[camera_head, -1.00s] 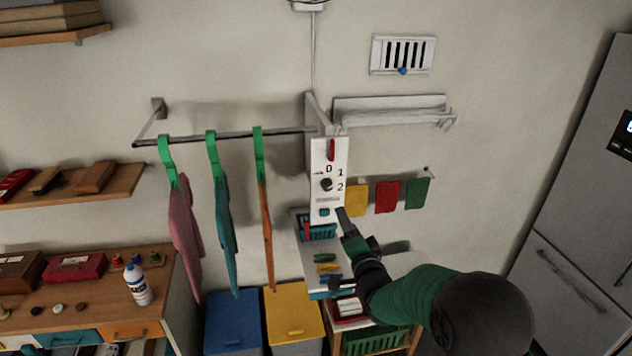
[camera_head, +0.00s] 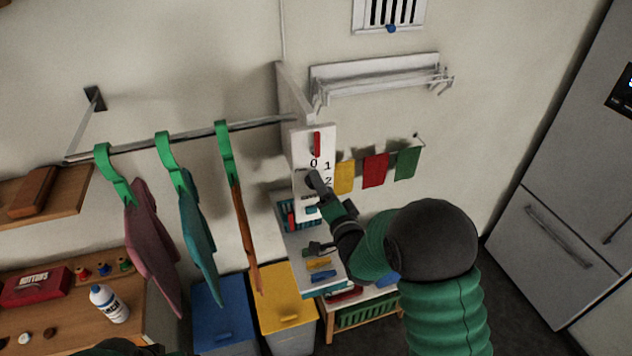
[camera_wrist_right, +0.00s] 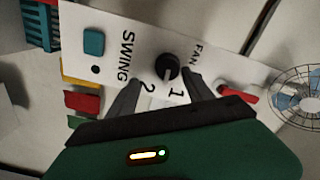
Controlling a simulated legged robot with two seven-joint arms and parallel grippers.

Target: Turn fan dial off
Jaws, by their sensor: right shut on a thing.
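The fan dial (camera_head: 311,179) is a small black knob on a white upright panel (camera_head: 301,205), with 0, 1 and 2 printed around it. It also shows in the right wrist view (camera_wrist_right: 166,65), under the word FAN; its pale mark seems to face the 1. My right gripper (camera_head: 318,188) is at the panel, shut on the dial. In the right wrist view its two fingers (camera_wrist_right: 163,79) stand on either side of the knob. The finger covers part of the dial in the head view.
A red switch (camera_head: 317,144) sits above the dial; a teal button (camera_wrist_right: 94,42) lies beyond the word SWING. A rail (camera_head: 190,139) with hanging cloths is at left. A small shelf (camera_head: 303,238) with tools is below. A caged fan (camera_wrist_right: 305,92) shows at right.

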